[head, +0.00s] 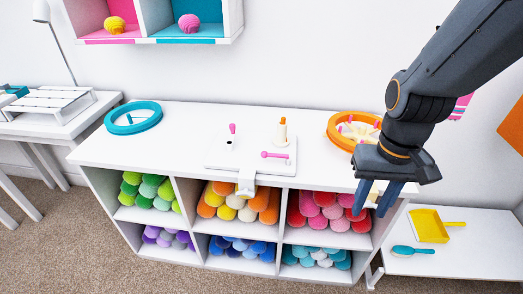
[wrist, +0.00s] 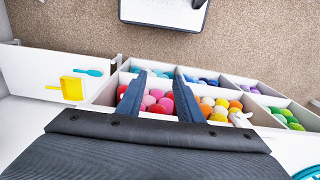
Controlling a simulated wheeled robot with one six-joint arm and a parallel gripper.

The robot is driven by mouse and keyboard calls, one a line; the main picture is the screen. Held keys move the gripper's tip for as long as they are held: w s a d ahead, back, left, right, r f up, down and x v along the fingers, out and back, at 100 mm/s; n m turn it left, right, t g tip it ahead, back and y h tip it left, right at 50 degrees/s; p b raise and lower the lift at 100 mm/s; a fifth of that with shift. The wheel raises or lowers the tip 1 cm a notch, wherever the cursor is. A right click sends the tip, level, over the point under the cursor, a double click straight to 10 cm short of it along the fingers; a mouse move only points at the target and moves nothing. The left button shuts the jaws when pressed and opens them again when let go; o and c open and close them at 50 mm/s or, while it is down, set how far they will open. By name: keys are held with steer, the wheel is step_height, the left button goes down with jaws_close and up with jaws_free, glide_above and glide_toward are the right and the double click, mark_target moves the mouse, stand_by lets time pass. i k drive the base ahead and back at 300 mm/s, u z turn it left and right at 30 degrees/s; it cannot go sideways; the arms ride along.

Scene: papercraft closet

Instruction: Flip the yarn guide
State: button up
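A white board (head: 222,159) lies on the middle of the cabinet top. It carries an upright pink peg (head: 232,130), an orange-tipped white post (head: 282,132) and a pink piece (head: 274,155) lying sideways. The yarn guide may be that pink piece; I cannot tell for sure. A white clamp-like part (head: 246,182) hangs over the front edge below the board. My gripper (head: 375,197) is open and empty, pointing down in front of the cabinet's right end, apart from the board. The wrist view shows its two fingers (wrist: 160,92) spread above the yarn shelves; the board is not clearly visible there.
The cabinet top (head: 185,140) holds a teal ring (head: 134,117) at left and an orange ring (head: 344,118) at right, near my arm. Yarn (head: 240,203) fills the cubbies below. A low table with a yellow dustpan (head: 429,226) and teal brush (head: 413,250) stands right.

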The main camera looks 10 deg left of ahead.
mark_target(264, 155)
steer(key=z, duration=0.1)
steer(key=k, duration=0.45)
steer(key=u, duration=0.85)
steer(key=i, duration=1.1)
steer(key=z, duration=0.75)
